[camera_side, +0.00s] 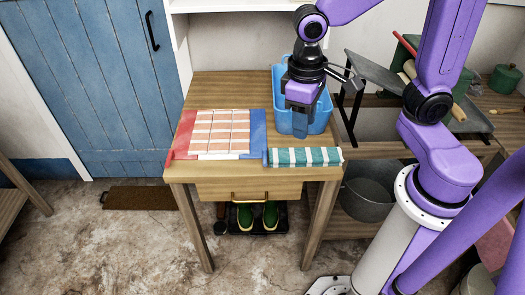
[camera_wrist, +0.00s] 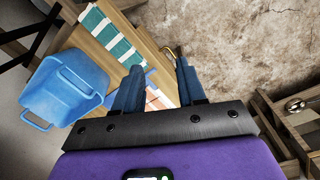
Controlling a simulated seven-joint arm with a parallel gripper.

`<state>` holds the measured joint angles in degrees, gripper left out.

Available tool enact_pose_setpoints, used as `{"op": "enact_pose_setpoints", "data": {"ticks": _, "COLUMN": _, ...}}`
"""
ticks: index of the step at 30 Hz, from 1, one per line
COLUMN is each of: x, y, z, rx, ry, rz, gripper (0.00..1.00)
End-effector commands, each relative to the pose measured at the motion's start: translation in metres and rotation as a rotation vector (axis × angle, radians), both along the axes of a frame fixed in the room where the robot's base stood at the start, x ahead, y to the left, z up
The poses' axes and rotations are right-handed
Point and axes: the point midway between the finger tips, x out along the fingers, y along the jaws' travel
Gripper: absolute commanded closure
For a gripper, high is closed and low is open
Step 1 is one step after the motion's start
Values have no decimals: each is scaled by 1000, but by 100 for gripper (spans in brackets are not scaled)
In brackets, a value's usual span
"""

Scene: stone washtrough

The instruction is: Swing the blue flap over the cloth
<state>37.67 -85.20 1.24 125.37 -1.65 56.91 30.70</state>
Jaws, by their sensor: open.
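The blue flap (camera_side: 257,134) is a narrow strip along the right side of a folding board; I cannot tell how far it is tilted. An orange-and-white striped cloth (camera_side: 220,132) lies flat on the board, left of the flap and not covered by it. A red flap (camera_side: 183,135) lies on the cloth's left side. My gripper (camera_side: 300,118) is open and empty, above the table to the right of the blue flap and apart from it. In the wrist view my gripper (camera_wrist: 158,66) partly hides the flap (camera_wrist: 150,77) and the cloth (camera_wrist: 160,98).
A green-and-white striped folded cloth (camera_side: 305,157) lies at the table's front right corner. A blue basket (camera_side: 322,118) stands behind it, close to my gripper. The wooden table (camera_side: 240,88) is bare behind the board. A stone trough (camera_side: 375,122) stands at right.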

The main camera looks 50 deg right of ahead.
Motion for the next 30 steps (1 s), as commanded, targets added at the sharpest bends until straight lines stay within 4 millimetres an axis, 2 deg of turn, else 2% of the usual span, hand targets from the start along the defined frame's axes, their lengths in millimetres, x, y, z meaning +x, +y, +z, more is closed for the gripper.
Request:
{"op": "enact_pose_setpoints", "data": {"ticks": 1, "x": 18, "y": 4, "z": -3, "rx": -15, "ry": 3, "rz": -102, "gripper": 60}}
{"op": "enact_pose_setpoints", "data": {"ticks": 9, "x": 103, "y": 10, "z": -21, "rx": -90, "ry": 4, "rz": -648, "gripper": 60}}
{"op": "enact_pose_setpoints", "data": {"ticks": 15, "x": 148, "y": 3, "z": -37, "rx": -138, "ry": -2, "rz": -957, "gripper": 60}}
{"op": "enact_pose_setpoints", "data": {"ticks": 21, "x": 164, "y": -2, "z": -44, "rx": -159, "ry": -5, "rz": -1084, "gripper": 60}}
{"op": "enact_pose_setpoints", "data": {"ticks": 26, "x": 163, "y": -4, "z": -56, "rx": -161, "ry": -5, "rz": -1093, "gripper": 60}}
{"op": "enact_pose_setpoints", "data": {"ticks": 30, "x": 159, "y": -8, "z": -77, "rx": -164, "ry": -3, "rz": -1091, "gripper": 60}}
